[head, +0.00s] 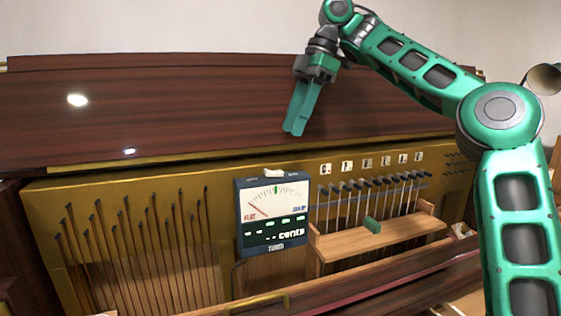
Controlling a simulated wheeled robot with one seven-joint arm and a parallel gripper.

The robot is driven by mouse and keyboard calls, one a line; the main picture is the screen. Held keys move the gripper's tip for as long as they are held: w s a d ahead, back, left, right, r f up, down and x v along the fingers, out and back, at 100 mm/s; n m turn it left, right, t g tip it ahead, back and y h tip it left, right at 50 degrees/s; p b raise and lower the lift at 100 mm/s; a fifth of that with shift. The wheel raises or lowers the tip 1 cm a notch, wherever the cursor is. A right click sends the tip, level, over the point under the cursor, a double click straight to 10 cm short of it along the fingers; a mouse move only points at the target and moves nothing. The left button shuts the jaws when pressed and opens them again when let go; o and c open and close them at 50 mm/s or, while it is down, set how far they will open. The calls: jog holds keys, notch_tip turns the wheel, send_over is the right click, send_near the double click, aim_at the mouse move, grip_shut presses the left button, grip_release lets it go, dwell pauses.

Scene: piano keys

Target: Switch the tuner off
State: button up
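The tuner (273,240) is a dark box with a white dial and a red needle resting toward the left of the scale. It stands upright against the gold panel, with lit marks on its lower face. A small white piece (274,173) sits on its top edge; I cannot tell whether it is a switch. My gripper (296,133) points down in front of the dark wooden lid, above and slightly right of the tuner and apart from it. Its two green fingers look close together with nothing visible between them.
Several thin rods (150,240) stand at the left. Lettered tiles (367,163) line the panel above the shelf. The space between my gripper and the tuner looks clear.

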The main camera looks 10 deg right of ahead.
aim_at(277, 171)
jog(key=x, duration=1)
jog(key=shift+w+f, duration=0.15)
jog(key=shift+f, duration=0.05)
grip_shut()
